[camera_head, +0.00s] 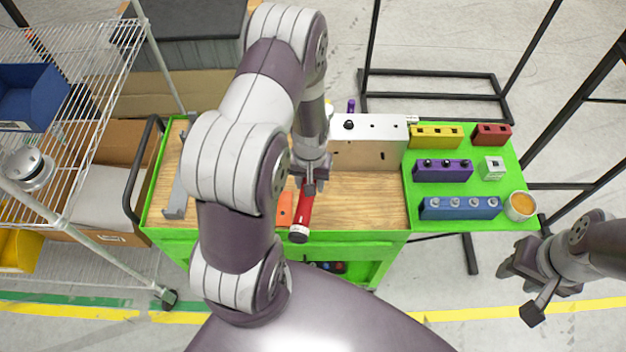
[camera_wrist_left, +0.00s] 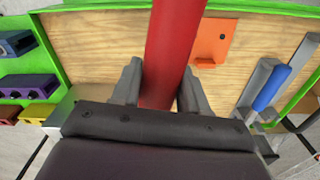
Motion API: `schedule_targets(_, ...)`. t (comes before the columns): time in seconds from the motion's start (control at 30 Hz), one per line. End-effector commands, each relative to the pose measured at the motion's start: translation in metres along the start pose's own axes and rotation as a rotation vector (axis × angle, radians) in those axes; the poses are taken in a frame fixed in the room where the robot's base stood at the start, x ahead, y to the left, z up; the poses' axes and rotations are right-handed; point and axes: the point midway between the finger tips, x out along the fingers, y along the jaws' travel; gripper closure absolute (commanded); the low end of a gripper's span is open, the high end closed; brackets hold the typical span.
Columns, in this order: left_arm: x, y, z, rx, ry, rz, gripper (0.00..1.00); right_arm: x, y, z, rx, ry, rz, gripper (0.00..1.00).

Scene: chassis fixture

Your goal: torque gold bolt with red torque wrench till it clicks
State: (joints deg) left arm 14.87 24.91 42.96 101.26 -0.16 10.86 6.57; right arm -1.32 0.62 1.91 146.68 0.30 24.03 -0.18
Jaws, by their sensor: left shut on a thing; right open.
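The red torque wrench (camera_head: 304,212) is held over the wooden table top, its dark round end toward the table's front edge. My left gripper (camera_head: 311,184) is shut on the red handle. In the left wrist view the handle (camera_wrist_left: 172,45) runs between the two fingers of the left gripper (camera_wrist_left: 158,90). A silver block fixture (camera_head: 384,128) with dark holes stands at the back of the table, partly behind my left arm. I cannot make out the gold bolt. My right gripper (camera_head: 524,288) is open and empty, off the table's right side.
A green side panel (camera_head: 460,144) carries yellow, red, purple and blue socket blocks and a small cup (camera_head: 520,206). An orange piece (camera_wrist_left: 213,42) lies beside the wrench. A wire shelf (camera_head: 85,60) stands left.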

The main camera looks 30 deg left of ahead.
Motion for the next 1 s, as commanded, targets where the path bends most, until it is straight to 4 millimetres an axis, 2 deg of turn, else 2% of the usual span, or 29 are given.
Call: schedule_targets(1.0, -0.0022, -0.0111, -0.0007, 0.047, 0.001, 0.0, 1.0, -0.003, 0.0, -0.0004, 0.0, 0.0, 0.0, 0.57)
